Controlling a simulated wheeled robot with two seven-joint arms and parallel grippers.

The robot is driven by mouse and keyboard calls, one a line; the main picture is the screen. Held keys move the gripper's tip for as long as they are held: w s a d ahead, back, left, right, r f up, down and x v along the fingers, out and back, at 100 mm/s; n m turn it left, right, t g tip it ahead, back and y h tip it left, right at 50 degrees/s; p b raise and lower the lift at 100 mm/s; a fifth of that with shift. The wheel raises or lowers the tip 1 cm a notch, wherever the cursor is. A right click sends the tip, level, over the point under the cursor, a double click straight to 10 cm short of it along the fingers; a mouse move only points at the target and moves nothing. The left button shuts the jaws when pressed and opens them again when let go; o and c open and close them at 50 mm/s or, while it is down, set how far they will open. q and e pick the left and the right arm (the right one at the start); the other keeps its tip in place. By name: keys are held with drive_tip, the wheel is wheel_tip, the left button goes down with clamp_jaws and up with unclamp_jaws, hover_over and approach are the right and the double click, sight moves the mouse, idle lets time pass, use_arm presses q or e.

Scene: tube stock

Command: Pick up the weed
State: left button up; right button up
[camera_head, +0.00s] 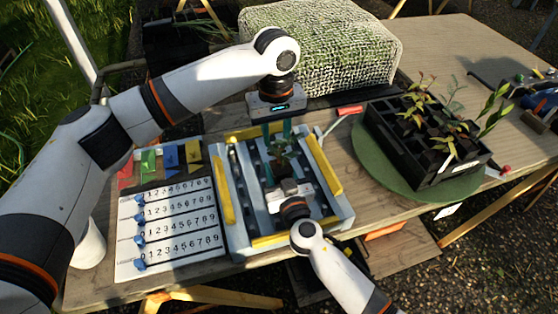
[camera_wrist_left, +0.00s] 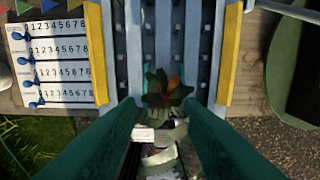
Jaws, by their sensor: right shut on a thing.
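A small leafy plant (camera_head: 280,151), with green and reddish-brown leaves, stands in what looks like a dark tube (camera_head: 271,172) over the blue-grey slatted rack (camera_head: 334,214). I cannot tell which part of it is the weed. My left gripper (camera_head: 277,131) is above the plant, pointing down, with its teal fingers apart. In the left wrist view the plant (camera_wrist_left: 166,89) shows between and beyond the open fingertips (camera_wrist_left: 158,104). My right gripper (camera_head: 280,183) comes from the front and is shut on the tube below the leaves. Its fingertips are mostly hidden.
A white number board (camera_head: 168,230) with blue sliders lies left of the rack, below coloured flags (camera_head: 172,156). A black tray (camera_head: 440,179) of seedlings stands on a green round mat (camera_head: 374,165) at right. A mesh-covered block (camera_head: 320,45) stands behind. Yellow bars (camera_head: 324,165) edge the rack.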

sight(279, 150)
use_arm(q)
drive_tip(key=shift+w+d+f, duration=0.1)
drive_tip(key=shift+d+f, duration=0.05)
drive_tip(key=shift+f, duration=1.35)
drive_tip(key=shift+w+d+f, duration=0.1)
drive_tip(key=shift+f, duration=1.35)
clamp_jaws()
